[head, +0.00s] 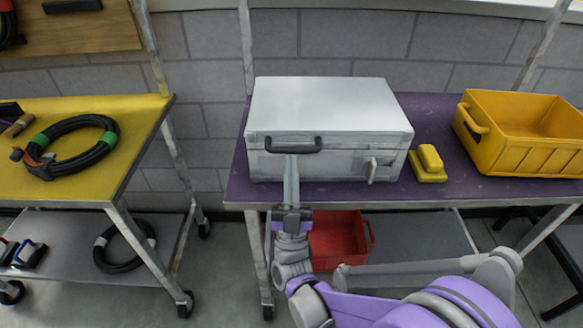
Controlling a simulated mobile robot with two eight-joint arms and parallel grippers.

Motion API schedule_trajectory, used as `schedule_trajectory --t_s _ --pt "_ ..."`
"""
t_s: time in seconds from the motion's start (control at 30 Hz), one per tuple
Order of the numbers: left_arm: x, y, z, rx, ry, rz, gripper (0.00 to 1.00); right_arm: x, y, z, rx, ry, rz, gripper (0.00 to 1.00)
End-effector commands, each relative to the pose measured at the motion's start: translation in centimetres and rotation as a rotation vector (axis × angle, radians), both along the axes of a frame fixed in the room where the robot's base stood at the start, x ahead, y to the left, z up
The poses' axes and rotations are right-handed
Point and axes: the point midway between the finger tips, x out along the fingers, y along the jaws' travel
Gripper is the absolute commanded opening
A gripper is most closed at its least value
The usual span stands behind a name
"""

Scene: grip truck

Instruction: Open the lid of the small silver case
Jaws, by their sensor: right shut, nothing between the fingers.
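The small silver case (330,108) sits on the purple table top with its lid down. A dark handle (293,145) is on the left of its front, and a metal latch (371,168) is on the right of its front. My right gripper (291,162) is shut, pointing up at the case front, with its tips just under the handle. I cannot tell whether the tips touch the handle or the case. My left gripper is not in view.
A yellow block-like object (429,164) and a yellow bin (515,140) stand right of the case on the purple table (236,188). A red bin (338,240) is on the shelf below. A yellow table (118,170) with coiled cables (70,165) stands left, across a gap.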

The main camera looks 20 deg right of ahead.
Motion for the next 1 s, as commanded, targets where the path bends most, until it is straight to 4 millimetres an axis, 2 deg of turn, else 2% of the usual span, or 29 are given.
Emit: schedule_trajectory --t_s 0.17,0.27,0.47,0.7,1.0 --pt "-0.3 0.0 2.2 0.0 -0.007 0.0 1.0 -0.2 0.0 2.0 0.012 0.04 0.0 0.0" --pt "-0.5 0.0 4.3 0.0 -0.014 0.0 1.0 -0.2 0.0 3.8 0.026 0.085 0.002 0.0" --pt "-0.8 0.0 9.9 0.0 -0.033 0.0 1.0 0.5 -0.1 8.3 0.064 0.218 0.002 0.0" --pt "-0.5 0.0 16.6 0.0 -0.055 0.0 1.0 2.5 -0.7 13.9 0.119 0.413 0.002 0.0" --pt "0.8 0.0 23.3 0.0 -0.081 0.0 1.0 6.5 -1.9 20.4 0.193 0.661 0.002 0.0"
